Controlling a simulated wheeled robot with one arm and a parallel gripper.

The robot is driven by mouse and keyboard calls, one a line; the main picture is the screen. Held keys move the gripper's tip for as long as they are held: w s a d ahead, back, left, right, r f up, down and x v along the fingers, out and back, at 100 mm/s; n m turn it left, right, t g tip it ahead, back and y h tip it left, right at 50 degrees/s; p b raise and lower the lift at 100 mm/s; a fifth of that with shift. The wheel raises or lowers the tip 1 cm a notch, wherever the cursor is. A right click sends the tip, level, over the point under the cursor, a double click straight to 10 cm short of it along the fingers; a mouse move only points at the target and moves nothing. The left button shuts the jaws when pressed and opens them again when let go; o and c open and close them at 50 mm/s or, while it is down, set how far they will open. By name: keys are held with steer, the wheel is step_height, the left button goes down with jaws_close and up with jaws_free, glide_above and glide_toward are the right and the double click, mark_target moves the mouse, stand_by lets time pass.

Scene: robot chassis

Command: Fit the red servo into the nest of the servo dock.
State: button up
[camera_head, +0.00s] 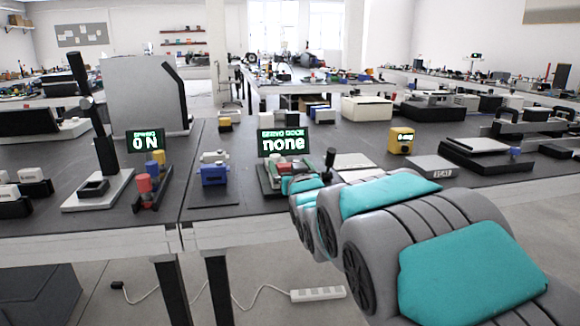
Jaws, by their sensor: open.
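A dark dock (264,183) with a green-lit display (283,142) reading "none" stands at the table's front edge; it appears to be the servo dock. Its nest is largely hidden behind my arm. My gripper (296,184), teal and grey, is at the dock's front right, small and partly covered by my own arm; its fingertips are hard to make out and no held thing shows. A small reddish patch (275,169) shows at the dock, too small to identify as the red servo. I cannot tell whether it sits in the nest.
Left of the dock, a blue part (214,175) sits on a dark mat. Farther left are a rack with a red piece (145,183), a "0 N" display (145,141) and a stand (99,190). A yellow device (401,141) and a light box (431,167) stand right.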

steer(key=shift+r, duration=0.25)
steer(key=b+v, duration=0.1)
steer(key=v, duration=1.1)
